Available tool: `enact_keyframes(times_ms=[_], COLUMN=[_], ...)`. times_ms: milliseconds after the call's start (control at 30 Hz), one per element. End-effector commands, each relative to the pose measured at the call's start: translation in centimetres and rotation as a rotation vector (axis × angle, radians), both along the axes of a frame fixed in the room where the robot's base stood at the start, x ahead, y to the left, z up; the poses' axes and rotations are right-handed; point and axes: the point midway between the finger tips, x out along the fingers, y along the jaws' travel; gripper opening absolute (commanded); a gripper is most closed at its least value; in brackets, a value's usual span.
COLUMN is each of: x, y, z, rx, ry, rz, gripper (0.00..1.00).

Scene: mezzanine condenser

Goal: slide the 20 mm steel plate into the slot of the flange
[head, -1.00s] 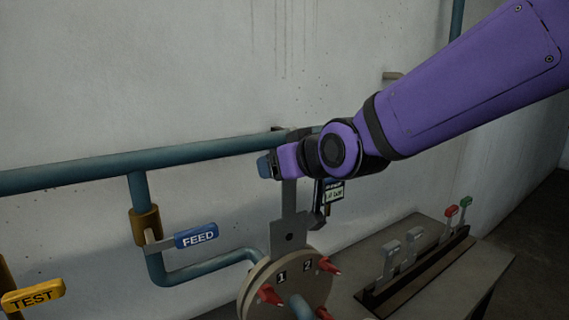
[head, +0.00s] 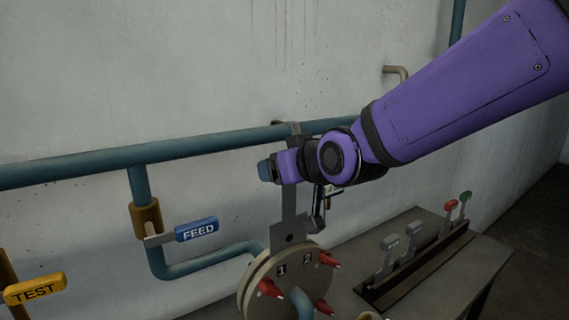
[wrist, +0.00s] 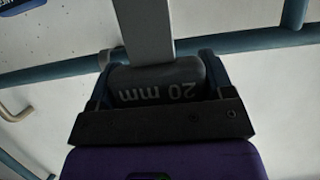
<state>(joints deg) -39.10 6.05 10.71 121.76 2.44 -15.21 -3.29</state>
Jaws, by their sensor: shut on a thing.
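My gripper (head: 278,167) is shut on the handle of the grey steel plate (head: 289,222), above the flange. In the wrist view the dark handle (wrist: 158,92) reads "20 mm" upside down, between the blue jaws. The plate hangs upright, with a narrow stem and a wider lower part with a round hole. The round beige flange (head: 262,288) is below, with labels 1 and 2 and red bolts. The plate's lower edge meets the flange's top rim in the picture. The slot is hidden, so I cannot tell whether the edge is inside it.
A teal pipe (head: 190,150) runs along the wall behind my gripper. A blue FEED handle (head: 197,230) and a yellow TEST handle (head: 35,291) are at left. At right a grey bench (head: 440,265) has a slotted rack with several grey, red and green handles.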

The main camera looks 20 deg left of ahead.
Motion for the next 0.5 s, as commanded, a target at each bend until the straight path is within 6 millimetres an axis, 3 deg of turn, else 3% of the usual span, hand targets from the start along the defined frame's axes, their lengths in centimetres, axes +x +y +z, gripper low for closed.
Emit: enact_keyframes(times_ms=[500], x=[0.0], y=[0.0], z=[-1.1], rx=[0.001], ry=[-0.001], rz=[0.000], gripper=[0.25])
